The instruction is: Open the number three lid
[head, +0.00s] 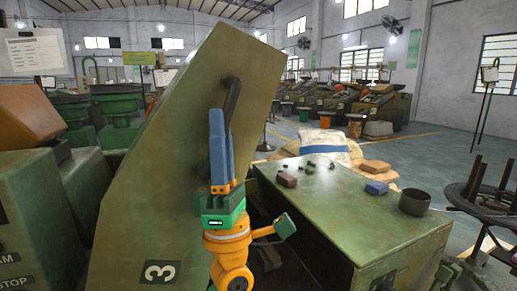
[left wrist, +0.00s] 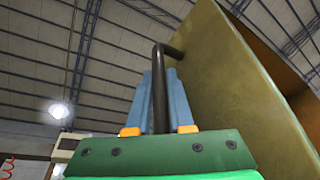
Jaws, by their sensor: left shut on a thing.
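The number three lid (head: 165,150) is a large olive-green panel marked "3" low on its face. It stands raised and tilted, with an opening under it on its right side. Its black bar handle (head: 232,95) shows near the upper right; in the left wrist view the handle (left wrist: 160,65) runs down between the blue fingers. My left gripper (head: 219,130) has its blue fingers shut on this handle. The lid (left wrist: 225,70) rises to the right in the left wrist view. My right gripper is not in view.
Right of the lid is a green machine top (head: 350,210) with a dark cup (head: 415,202), a blue block (head: 377,188) and small brown pieces. A dark round rack (head: 490,195) stands at far right. Another green machine (head: 40,220) is close on the left.

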